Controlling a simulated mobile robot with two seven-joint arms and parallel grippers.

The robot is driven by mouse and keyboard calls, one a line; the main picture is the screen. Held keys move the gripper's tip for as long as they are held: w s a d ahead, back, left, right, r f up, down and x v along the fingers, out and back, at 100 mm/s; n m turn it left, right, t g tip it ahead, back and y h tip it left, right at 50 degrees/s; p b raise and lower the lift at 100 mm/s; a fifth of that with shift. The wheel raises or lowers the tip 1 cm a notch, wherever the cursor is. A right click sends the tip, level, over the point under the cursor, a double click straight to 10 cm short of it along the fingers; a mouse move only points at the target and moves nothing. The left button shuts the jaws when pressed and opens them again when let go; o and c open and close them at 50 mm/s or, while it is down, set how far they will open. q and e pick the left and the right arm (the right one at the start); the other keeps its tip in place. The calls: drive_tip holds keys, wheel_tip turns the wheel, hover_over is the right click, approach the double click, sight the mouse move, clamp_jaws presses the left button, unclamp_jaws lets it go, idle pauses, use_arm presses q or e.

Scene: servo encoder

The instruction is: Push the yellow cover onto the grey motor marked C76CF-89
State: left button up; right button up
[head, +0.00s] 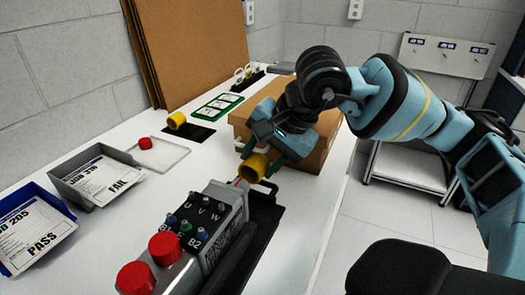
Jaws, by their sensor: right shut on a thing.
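My right gripper (259,160) reaches in from the right and is shut on a yellow cover (253,169). It holds this ring-like cover just beyond the far end of a grey box (228,208), above a black fixture (266,203). A second yellow cover (176,121) lies on a black mat farther back, on the left. I cannot make out a motor marked C76CF-89; any motor by the held cover is hidden or too small to tell. My left gripper is not in view.
The grey box carries coloured terminals and large red knobs (165,249). A cardboard box (316,152) stands close behind my right gripper. A blue PASS bin (35,232) and grey FAIL bin (101,178) are on the left. White table between them and the grey box is clear.

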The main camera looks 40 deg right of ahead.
sight(245, 181)
drive_tip(key=shift+a+f, duration=0.15)
drive_tip(key=shift+f, duration=0.2)
drive_tip(key=shift+s+a+r, duration=0.1)
drive_tip(key=shift+s+a, duration=0.15)
drive_tip(key=shift+a, duration=0.3)
drive_tip(key=shift+s+a, duration=0.25)
drive_tip(key=shift+a, duration=0.35)
drive_tip(key=shift+s+a, duration=0.25)
drive_tip(key=shift+a, duration=0.4)
drive_tip(key=shift+s+a, duration=0.25)
drive_tip(key=shift+a, duration=0.35)
idle(5.2)
